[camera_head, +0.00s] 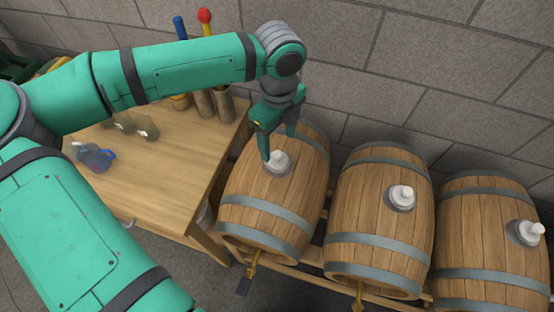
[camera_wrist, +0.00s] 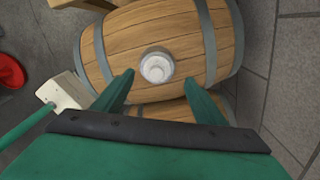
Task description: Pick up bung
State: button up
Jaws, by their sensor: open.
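A white bung (camera_head: 279,161) sits upright in a grey ring on top of the left wooden barrel (camera_head: 262,205). It also shows in the wrist view (camera_wrist: 157,67), centred on the barrel (camera_wrist: 113,52). My gripper (camera_head: 279,147) is open just above this bung, fingers pointing down. In the wrist view its fingertips (camera_wrist: 159,78) lie left and right of the bung, with a gap on each side; nothing is held. Whether the fingertips reach down to the bung's height I cannot tell. Similar white bungs sit on the middle barrel (camera_head: 402,195) and right barrel (camera_head: 527,233).
The barrels lie in a row on a wooden rack, close together, before a grey block wall (camera_head: 430,70). A wooden workbench (camera_head: 175,185) at left holds glasses, a blue-handled jug (camera_head: 95,157) and upright tools. A mallet-like tool (camera_wrist: 65,92) shows in the wrist view.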

aim_at(277, 154)
jog(key=shift+s+a+f, duration=0.1)
jog(key=shift+s+f, duration=0.05)
jog(key=shift+f, duration=1.35)
jog(key=shift+s+f, duration=0.1)
jog(key=shift+f, duration=1.35)
jog(key=c, duration=1.1)
